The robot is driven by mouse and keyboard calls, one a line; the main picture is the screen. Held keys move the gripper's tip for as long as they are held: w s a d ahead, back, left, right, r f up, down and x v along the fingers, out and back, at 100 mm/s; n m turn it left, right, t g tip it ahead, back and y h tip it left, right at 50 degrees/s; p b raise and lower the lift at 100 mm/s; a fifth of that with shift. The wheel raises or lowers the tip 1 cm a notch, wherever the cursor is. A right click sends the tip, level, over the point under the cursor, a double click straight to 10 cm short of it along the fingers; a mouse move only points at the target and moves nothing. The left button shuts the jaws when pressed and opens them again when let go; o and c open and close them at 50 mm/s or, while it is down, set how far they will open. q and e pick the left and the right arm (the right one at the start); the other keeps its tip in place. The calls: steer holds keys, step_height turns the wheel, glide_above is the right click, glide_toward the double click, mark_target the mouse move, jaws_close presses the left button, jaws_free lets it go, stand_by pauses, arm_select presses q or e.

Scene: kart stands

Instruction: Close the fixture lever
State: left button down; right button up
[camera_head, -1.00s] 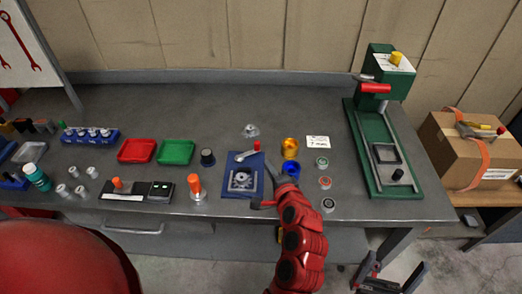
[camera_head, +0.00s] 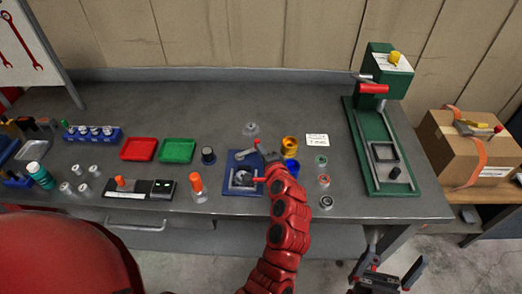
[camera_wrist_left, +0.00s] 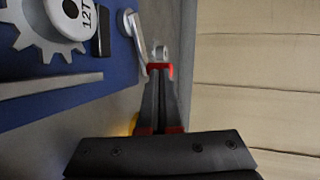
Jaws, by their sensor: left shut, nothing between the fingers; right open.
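The blue fixture (camera_head: 230,187) lies on the bench with a grey gear on it, partly hidden by my left gripper. The gear (camera_wrist_left: 25,35), marked 12T, shows in the left wrist view. The grey lever (camera_head: 245,153) runs along the fixture's back edge toward its back right corner, with a red knob at its end. The lever's arm also shows in the left wrist view (camera_wrist_left: 137,40). My left gripper (camera_head: 265,154) is shut and empty, at the lever's knob end; I cannot tell whether it touches. My right gripper (camera_head: 388,270) is open, low in front of the bench.
Yellow (camera_head: 290,145) and blue (camera_head: 292,167) cups stand just right of my left gripper. A clear-grey part (camera_head: 251,129) sits behind the fixture. A green press (camera_head: 365,150) stands at the right.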

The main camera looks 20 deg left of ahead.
arm_select(q)
steer(key=shift+w+n+g+y+b, duration=0.5)
steer(key=shift+w+n+y+b, duration=0.1)
steer(key=shift+b, duration=0.4)
steer(key=shift+w+a, duration=0.25)
steer(key=shift+w, duration=0.05)
steer(key=shift+w+a+f+b, duration=0.15)
steer(key=shift+w+b, duration=0.2)
steer(key=shift+b, duration=0.25)
steer(key=shift+w+a+n+g+y+b, duration=0.25)
steer(key=shift+w+n+g+y+b, duration=0.2)
steer(key=shift+n+g+y+b, duration=0.6)
steer(key=shift+w+a+n+b, duration=0.15)
steer(key=shift+n+b, duration=0.1)
steer(key=shift+b, duration=0.3)
steer(key=shift+r+g, duration=0.2)
steer(key=shift+g, duration=0.05)
